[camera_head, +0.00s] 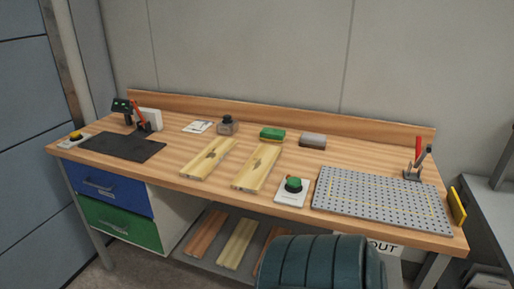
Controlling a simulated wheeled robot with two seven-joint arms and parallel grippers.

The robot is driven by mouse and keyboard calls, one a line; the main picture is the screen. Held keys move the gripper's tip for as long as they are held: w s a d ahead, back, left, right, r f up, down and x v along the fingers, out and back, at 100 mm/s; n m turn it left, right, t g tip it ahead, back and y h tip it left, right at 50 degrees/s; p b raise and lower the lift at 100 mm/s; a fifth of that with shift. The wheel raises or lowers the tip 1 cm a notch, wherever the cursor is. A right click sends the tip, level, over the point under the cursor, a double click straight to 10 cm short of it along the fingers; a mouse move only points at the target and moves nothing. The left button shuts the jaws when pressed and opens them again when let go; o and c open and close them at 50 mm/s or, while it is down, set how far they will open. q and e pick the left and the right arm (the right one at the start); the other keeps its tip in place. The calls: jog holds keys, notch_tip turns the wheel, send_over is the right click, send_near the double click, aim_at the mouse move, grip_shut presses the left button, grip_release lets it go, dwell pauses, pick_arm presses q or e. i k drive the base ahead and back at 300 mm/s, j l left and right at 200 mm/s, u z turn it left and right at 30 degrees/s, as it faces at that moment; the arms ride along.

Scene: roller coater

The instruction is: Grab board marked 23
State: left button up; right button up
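Two pale wooden boards lie side by side on the workbench top, a left board (197,169) and a right board (247,180). Each has a dark mark near its middle, too small to read, so I cannot tell which is 23. On the shelf below lie a reddish board (205,233), a pale board (237,244) and another reddish board (268,244), partly hidden. I see no number on these. Neither of my grippers is in view.
A dark teal ribbed object (325,265) blocks the lower front. Blue and green drawers (118,205) are at left.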

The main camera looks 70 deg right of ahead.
aim_at(251, 179)
jog(key=k+l, duration=0.85)
jog(key=l, duration=0.15)
jog(key=z, duration=1.5)
